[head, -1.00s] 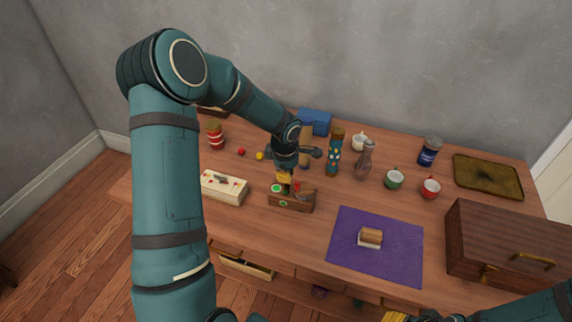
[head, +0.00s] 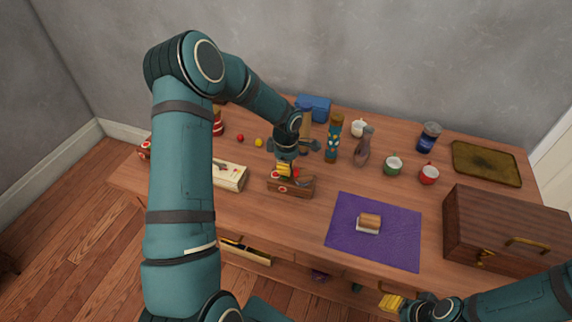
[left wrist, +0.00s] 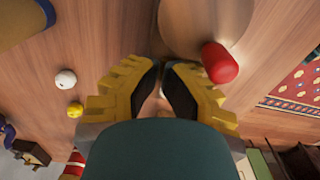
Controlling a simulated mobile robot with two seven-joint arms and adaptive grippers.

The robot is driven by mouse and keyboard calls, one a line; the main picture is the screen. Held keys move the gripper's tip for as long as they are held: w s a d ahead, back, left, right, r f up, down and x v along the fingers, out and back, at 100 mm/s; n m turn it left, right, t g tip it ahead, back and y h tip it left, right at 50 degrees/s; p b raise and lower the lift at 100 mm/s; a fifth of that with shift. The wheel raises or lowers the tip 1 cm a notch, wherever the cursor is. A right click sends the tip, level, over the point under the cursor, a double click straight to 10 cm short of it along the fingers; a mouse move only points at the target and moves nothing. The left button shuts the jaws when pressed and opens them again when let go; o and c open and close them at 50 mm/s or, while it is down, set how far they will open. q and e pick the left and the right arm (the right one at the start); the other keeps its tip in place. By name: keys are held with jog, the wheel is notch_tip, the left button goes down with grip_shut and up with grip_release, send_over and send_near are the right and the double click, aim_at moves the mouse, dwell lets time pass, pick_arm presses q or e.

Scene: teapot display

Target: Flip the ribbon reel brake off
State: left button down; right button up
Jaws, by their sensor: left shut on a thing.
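A low wooden block (head: 290,189) with small round red-and-white marks on its front and top stands mid-table; it looks like the ribbon reel's brake. My left gripper (head: 285,170) points down at its top. In the left wrist view, the yellow-padded fingers (left wrist: 160,88) are close together on a small part that is mostly hidden, apparently the brake lever. A red knob (left wrist: 220,63) stands beside the right finger, near a round wooden disc (left wrist: 205,22). My right gripper (head: 391,302) is low in the head view, its jaws unclear.
A cream box (head: 230,177) lies left of the block. A patterned bottle (head: 333,140), a brown vase (head: 363,148) and cups stand behind to the right. A purple mat (head: 400,245) and a wooden chest (head: 500,230) occupy the right side.

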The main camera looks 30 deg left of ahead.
pick_arm(q)
jog(key=shift+s+f+g, duration=0.1)
jog(key=shift+f+g, duration=0.15)
jog(key=shift+g, duration=0.05)
pick_arm(e)
jog(key=shift+r, duration=0.15)
pick_arm(q)
jog(key=shift+r, duration=0.65)
jog(key=shift+r+p, duration=0.2)
jog(key=shift+p, duration=0.1)
pick_arm(e)
jog(key=shift+r, duration=0.3)
pick_arm(q)
jog(key=shift+r, duration=0.15)
jog(key=r+p, duration=0.1)
jog(key=r, duration=0.2)
jog(key=w+r+p, duration=0.1)
jog(key=r, duration=0.1)
jog(key=shift+r+p, duration=0.35)
notch_tip(320, 180, up, 8)
jog(key=p, duration=0.1)
jog(key=shift+w+a, duration=0.3)
jog(key=shift+w, duration=0.1)
pick_arm(e)
jog(key=r, duration=0.1)
jog(key=d+r, duration=0.1)
jog(key=r, duration=0.1)
jog(key=shift+w+d+r, duration=0.35)
pick_arm(q)
jog(key=shift+d+f, duration=0.1)
